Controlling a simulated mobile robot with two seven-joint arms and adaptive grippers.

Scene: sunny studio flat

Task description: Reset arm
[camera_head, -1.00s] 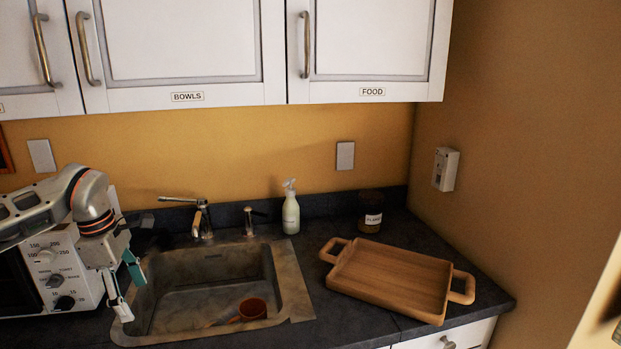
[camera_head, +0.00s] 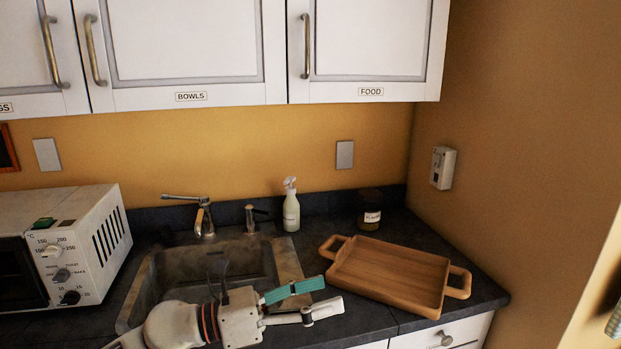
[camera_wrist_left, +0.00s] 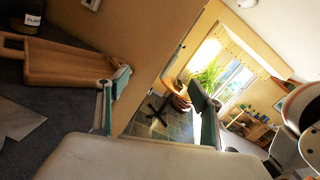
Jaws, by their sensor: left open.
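My left gripper (camera_head: 318,299) is in front of the sink in the head view, with its fingers pointing right towards the wooden tray. It is open and empty. In the left wrist view its two teal-padded fingers (camera_wrist_left: 160,100) stand wide apart, with floor and a bright room between them. My left forearm comes in from the bottom left and covers the front of the sink.
A wooden tray (camera_head: 372,301) lies on the dark counter right of the sink (camera_head: 287,262). A spray bottle (camera_head: 291,210) and a labelled jar (camera_head: 370,212) stand behind. White cupboards (camera_head: 190,45) hang above.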

